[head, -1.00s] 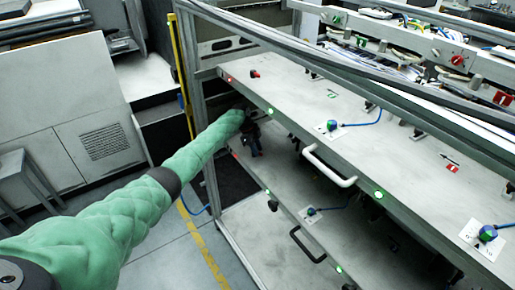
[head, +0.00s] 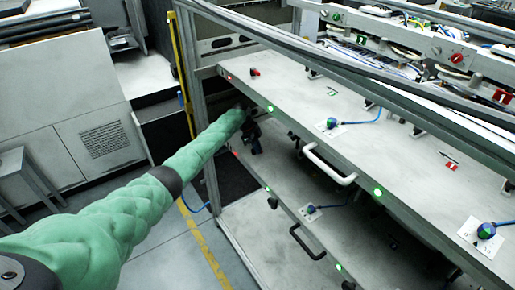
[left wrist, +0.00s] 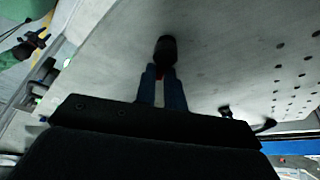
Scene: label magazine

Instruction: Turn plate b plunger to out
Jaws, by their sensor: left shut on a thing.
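My left gripper (head: 254,143) is in the gap between the upper plate (head: 290,95) and the lower plate (head: 290,180), near their left end. In the left wrist view its two blue fingers (left wrist: 163,75) are closed together on a dark round knob (left wrist: 165,46). A small red part shows between the fingertips, beside the knob. The knob stands against a grey plate surface (left wrist: 220,50). In the head view the gripper and arm hide the knob, and I cannot read a plate letter there. My right gripper is not identifiable in the head view.
A red-topped plunger (head: 254,72) stands on the upper plate. Blue-green knobs on white cards (head: 332,124) (head: 486,232), a white handle (head: 330,165) and a black handle (head: 306,243) are on the plates. A frame post (head: 205,140) stands left of the gap.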

